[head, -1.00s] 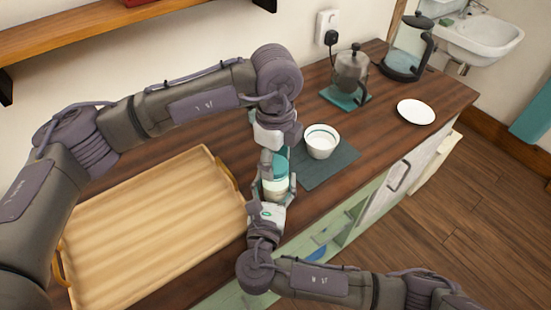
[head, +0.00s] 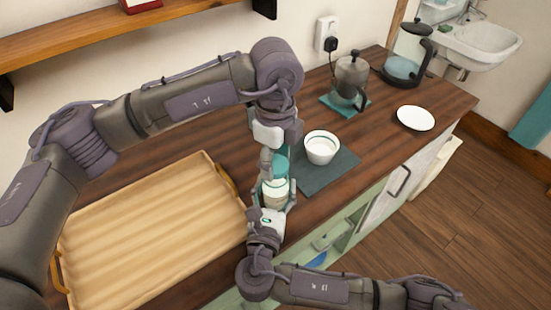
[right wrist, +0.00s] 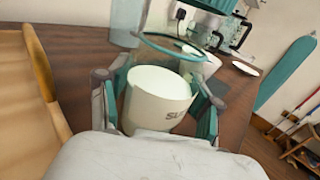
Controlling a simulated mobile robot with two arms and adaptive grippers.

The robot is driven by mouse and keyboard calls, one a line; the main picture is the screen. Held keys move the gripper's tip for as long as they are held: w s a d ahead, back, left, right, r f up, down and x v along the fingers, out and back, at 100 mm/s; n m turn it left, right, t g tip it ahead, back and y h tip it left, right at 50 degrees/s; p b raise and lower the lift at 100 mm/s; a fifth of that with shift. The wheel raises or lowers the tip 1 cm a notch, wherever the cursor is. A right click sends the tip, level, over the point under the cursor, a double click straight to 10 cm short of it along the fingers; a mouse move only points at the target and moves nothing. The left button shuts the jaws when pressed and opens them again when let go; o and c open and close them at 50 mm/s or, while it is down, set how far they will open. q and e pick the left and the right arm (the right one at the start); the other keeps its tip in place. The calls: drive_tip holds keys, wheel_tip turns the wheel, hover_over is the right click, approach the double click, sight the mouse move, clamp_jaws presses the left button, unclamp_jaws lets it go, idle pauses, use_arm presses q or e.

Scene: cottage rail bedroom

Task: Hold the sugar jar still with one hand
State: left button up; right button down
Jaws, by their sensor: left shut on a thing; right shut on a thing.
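The sugar jar (head: 275,194) is a cream cylinder standing upright near the front edge of the counter. It also shows in the right wrist view (right wrist: 158,103), with part of dark lettering on its side and a pale top surface. My right gripper (head: 274,201) is shut around the jar's body, a finger on each side. The teal lid (head: 281,166) is above the jar; in the right wrist view its teal rim (right wrist: 172,50) appears apart from the jar top. My left gripper (head: 268,162) comes from above and is shut on the lid, partly hiding it.
A wooden tray (head: 150,235) lies left of the jar. A white bowl (head: 321,149) stands on a dark mat (head: 330,175) to the right. A French press (head: 351,78), a kettle (head: 406,55) and a white plate (head: 415,118) are farther back right.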

sight(275, 164)
use_arm(q)
drive_tip(key=shift+r, duration=2)
use_arm(e)
drive_tip(key=shift+c, duration=0.6)
unclamp_jaws()
drive_tip(key=shift+s, duration=0.1)
